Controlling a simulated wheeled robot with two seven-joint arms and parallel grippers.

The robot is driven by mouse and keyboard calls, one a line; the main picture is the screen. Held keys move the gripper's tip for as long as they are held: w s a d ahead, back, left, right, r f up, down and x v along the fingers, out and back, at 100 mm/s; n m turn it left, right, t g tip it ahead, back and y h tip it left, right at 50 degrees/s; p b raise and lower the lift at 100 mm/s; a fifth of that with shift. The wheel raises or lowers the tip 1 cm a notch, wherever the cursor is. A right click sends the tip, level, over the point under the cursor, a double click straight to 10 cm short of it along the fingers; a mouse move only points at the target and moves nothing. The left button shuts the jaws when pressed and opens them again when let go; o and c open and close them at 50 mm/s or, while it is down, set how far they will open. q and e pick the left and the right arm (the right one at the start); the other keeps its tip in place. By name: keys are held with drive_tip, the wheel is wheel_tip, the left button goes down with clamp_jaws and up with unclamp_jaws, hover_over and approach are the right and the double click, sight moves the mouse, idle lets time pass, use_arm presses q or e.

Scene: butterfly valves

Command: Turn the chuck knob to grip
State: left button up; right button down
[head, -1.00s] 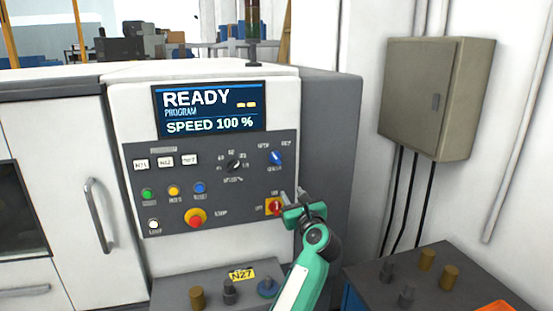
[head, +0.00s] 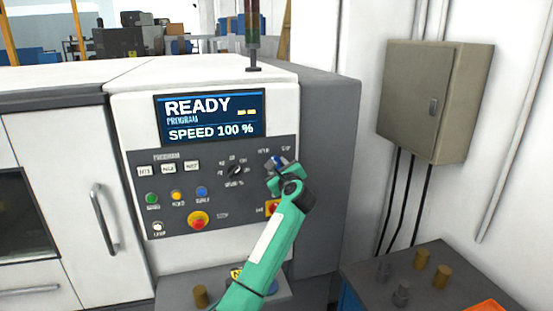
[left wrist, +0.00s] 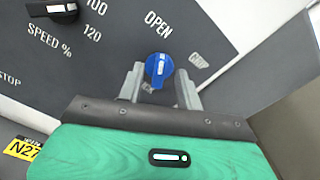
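The blue chuck knob (left wrist: 159,66) shows in the left wrist view between the fingers of my left gripper (left wrist: 159,88). The fingers are open, one on each side of the knob, with narrow gaps visible. In the head view my left gripper (head: 274,175) is at the knob (head: 277,161) at the upper right of the grey panel (head: 225,210) and partly covers it. I cannot tell if the fingers touch the panel. My right gripper is not in view.
A black speed knob (head: 236,171) is left of the chuck knob. A red and yellow rotary switch (head: 272,208) is just below, partly hidden by my arm. A red stop button (head: 198,220) sits lower left. The display (head: 210,116) reads READY.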

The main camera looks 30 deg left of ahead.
use_arm(q)
drive_tip(key=shift+x, duration=1)
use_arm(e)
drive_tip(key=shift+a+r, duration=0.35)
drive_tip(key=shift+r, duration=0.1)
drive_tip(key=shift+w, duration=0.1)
use_arm(q)
clamp_jaws()
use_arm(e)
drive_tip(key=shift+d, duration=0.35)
